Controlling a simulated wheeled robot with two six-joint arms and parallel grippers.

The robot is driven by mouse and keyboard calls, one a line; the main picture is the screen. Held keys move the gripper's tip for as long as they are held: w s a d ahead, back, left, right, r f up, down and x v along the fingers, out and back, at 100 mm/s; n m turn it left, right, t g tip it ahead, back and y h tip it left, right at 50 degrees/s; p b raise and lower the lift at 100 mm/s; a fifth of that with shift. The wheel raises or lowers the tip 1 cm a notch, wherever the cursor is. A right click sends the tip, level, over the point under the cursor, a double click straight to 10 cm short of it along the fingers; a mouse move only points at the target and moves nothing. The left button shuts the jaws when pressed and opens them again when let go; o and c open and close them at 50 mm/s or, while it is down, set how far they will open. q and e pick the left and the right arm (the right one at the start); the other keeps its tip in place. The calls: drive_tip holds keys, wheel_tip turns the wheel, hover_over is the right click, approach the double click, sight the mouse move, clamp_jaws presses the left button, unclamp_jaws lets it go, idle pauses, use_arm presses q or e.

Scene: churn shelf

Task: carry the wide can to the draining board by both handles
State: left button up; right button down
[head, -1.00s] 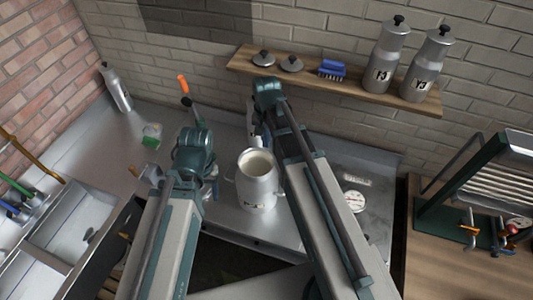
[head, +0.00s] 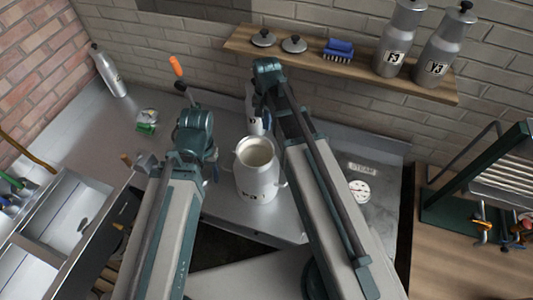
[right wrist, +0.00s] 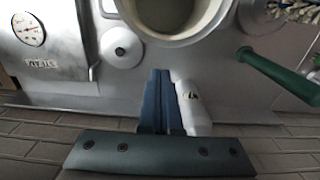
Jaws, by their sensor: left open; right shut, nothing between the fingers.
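The wide can (head: 258,182) is pale, open at the top and upright on the steel counter, between my two arms in the head view. Its rim (right wrist: 212,22) is at the top of the right wrist view. A side handle shows at its right in the head view. My left gripper (head: 212,163) is open, left of the can and mostly hidden by its own arm. My right gripper (head: 262,118) is behind the can, shut and empty; its blue fingers (right wrist: 157,100) are beside a narrow labelled can (right wrist: 193,105). I cannot clearly identify the draining board.
A wooden shelf (head: 370,78) on the back wall holds lids, a blue brush and two tall cans. A gauge (head: 358,190) is on the counter's right. A green-framed rack (head: 455,215) stands on the wooden counter further right.

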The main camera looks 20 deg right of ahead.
drive_tip(key=b, duration=0.5)
hover_over(266, 151)
drive_tip(key=w, duration=0.2)
wheel_tip(266, 151, down, 6)
drive_tip(key=shift+d, duration=0.35)
drive_tip(key=shift+f, duration=0.15)
wheel_tip(266, 151, down, 10)
drive_tip(key=b, duration=1)
drive_tip(key=shift+s, duration=0.1)
